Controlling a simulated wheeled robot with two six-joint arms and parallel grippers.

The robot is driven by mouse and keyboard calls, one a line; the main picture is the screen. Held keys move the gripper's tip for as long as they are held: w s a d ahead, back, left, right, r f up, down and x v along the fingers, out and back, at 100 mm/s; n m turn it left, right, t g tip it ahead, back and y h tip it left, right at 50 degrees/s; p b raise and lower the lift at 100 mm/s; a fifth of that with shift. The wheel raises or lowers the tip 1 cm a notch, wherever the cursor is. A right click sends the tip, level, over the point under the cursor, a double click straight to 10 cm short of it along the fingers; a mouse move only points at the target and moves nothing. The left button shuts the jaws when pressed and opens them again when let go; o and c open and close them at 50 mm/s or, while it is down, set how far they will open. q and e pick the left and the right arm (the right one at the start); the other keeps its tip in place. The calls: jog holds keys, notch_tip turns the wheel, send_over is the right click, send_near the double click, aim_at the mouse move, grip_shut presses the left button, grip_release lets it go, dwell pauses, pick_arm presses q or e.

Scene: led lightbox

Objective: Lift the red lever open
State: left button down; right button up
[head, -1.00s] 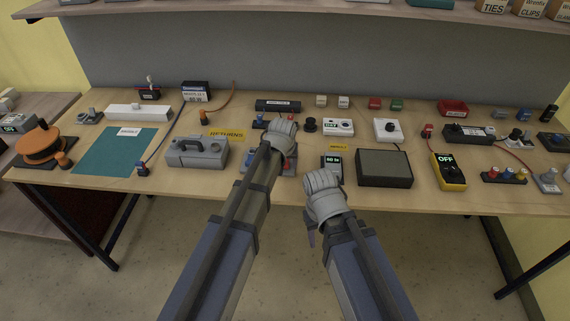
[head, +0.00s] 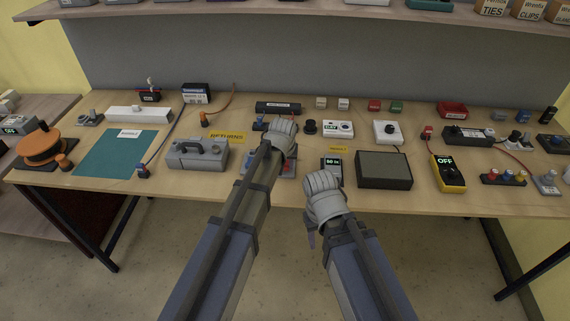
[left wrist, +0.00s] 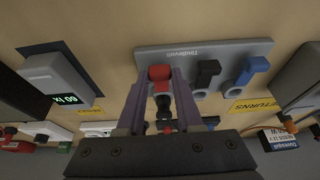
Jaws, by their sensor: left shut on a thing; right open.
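The red lever (left wrist: 160,76) stands at one end of a grey plate (left wrist: 226,48) in the left wrist view. A black lever (left wrist: 207,74) and a blue lever (left wrist: 255,68) stand in line with it on the same plate. My left gripper (left wrist: 160,92) has its two fingers on either side of the red lever and is shut on it. In the head view my left gripper (head: 284,132) covers most of the plate (head: 252,168) and hides the red lever. My right gripper (head: 322,188) is open and apart from the plate, near the table's front edge.
A small meter (head: 331,168) and a dark-topped box (head: 384,170) stand right of the plate. A grey carry-handled case (head: 196,155) stands to its left. A yellow returns label (head: 228,137) lies behind. A green mat (head: 115,155) lies further left.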

aim_at(286, 164)
pick_arm(q)
jog(key=w+r+g+p, duration=0.1)
jog(key=g+p, duration=0.1)
jog(key=shift+w+r+g, duration=0.1)
jog(key=shift+w+g, duration=0.1)
jog(key=shift+g, duration=0.1)
jog(key=shift+w+r+g+p, duration=0.2)
jog(key=shift+w+g+p, duration=0.15)
jog(key=shift+g, duration=0.75)
jog(key=shift+w+r+g, duration=0.2)
jog(key=shift+w+g, duration=0.05)
jog(key=shift+g, duration=0.65)
jog(key=c, duration=0.6)
grip_release()
jog(key=shift+o, duration=0.2)
jog(key=shift+r, duration=0.1)
jog(key=p+v, duration=0.7)
jog(key=shift+w+r+p, duration=0.15)
jog(key=shift+r+p, duration=0.2)
jog(key=shift+r, duration=0.05)
